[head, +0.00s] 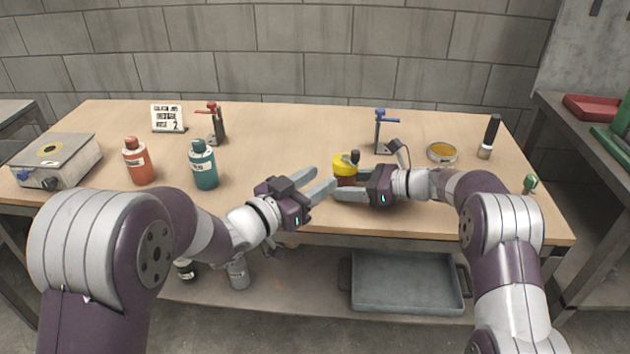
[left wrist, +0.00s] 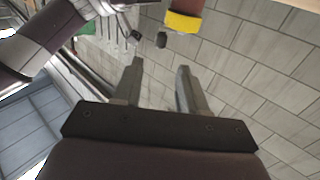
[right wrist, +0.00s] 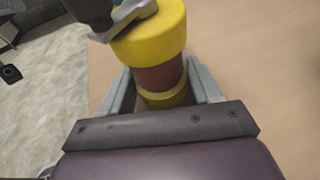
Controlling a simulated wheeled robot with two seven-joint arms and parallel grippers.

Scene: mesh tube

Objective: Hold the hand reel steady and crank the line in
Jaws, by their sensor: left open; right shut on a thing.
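The hand reel (head: 345,165) is a yellow-flanged spool with a reddish-brown middle and a dark crank knob on top. It stands near the table's front edge, right of centre in the head view. My right gripper (head: 350,193) is shut on the reel. In the right wrist view its fingers sit on both sides of the reel (right wrist: 160,75) at the lower part. My left gripper (head: 325,185) is open and empty, just left of the reel and apart from it. In the left wrist view the reel (left wrist: 183,20) and its dark knob (left wrist: 161,40) show beyond the open fingers (left wrist: 158,80).
An orange bottle (head: 138,162) and a teal bottle (head: 203,165) stand to the left. A red clamp-like stand (head: 216,125) and a blue one (head: 381,130) stand behind. A round tin (head: 441,153) and a dark-topped cylinder (head: 490,137) are at right. The table's centre is clear.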

